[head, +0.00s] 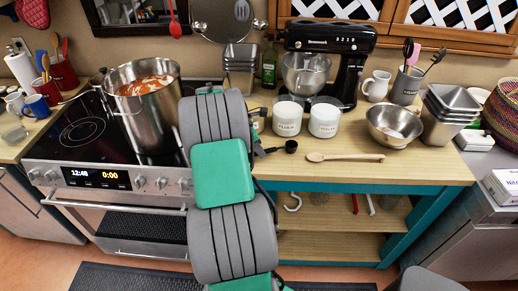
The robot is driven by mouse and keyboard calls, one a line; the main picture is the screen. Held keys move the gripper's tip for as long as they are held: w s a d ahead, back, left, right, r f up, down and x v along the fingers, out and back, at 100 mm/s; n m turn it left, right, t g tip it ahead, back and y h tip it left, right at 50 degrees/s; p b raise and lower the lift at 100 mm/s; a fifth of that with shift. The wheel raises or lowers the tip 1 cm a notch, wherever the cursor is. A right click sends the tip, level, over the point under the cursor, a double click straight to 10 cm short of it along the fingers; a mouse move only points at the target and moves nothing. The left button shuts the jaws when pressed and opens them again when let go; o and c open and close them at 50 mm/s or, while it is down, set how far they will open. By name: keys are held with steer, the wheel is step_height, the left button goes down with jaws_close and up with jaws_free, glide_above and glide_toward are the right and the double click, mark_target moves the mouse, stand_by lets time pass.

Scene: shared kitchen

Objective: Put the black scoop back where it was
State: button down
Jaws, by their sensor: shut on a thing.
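The black scoop (290,147) shows just right of my arm, over the wooden counter in front of the white canisters. Its round bowl points right and its thin handle runs left to my gripper (261,150). My gripper is mostly hidden behind my own arm; only a dark part of it shows at the arm's right edge. It is shut on the scoop by the handle end. I cannot tell whether the scoop touches the counter.
Two white canisters (288,117) (324,120) stand close behind the scoop. A wooden spoon (345,157) lies to its right, near a steel bowl (394,125). A black stand mixer (328,60) is behind. A large steel pot (147,115) stands on the stove at left.

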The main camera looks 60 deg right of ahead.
steer(key=c, duration=1.4)
jaws_free()
steer(key=shift+o, duration=0.2)
steer(key=v, duration=1.2)
steer(key=w+a+r+m+t, duration=0.2)
steer(key=w+a+r, duration=0.25)
steer(key=a, duration=0.25)
steer(key=w+a+r+m+t, duration=0.2)
steer(key=w+a+t, duration=0.15)
steer(key=a, duration=0.95)
steer(key=s+a+f+m+t+y, duration=0.1)
steer(key=s+a+m, duration=0.1)
steer(key=a, duration=0.9)
steer(key=s+a+f+m+t+y, duration=0.1)
steer(key=s+a+m+y, duration=0.1)
steer(key=a, duration=1)
steer(key=shift+s+a+m, duration=0.2)
steer(key=shift+s+m, duration=0.6)
steer(key=shift+m, duration=0.2)
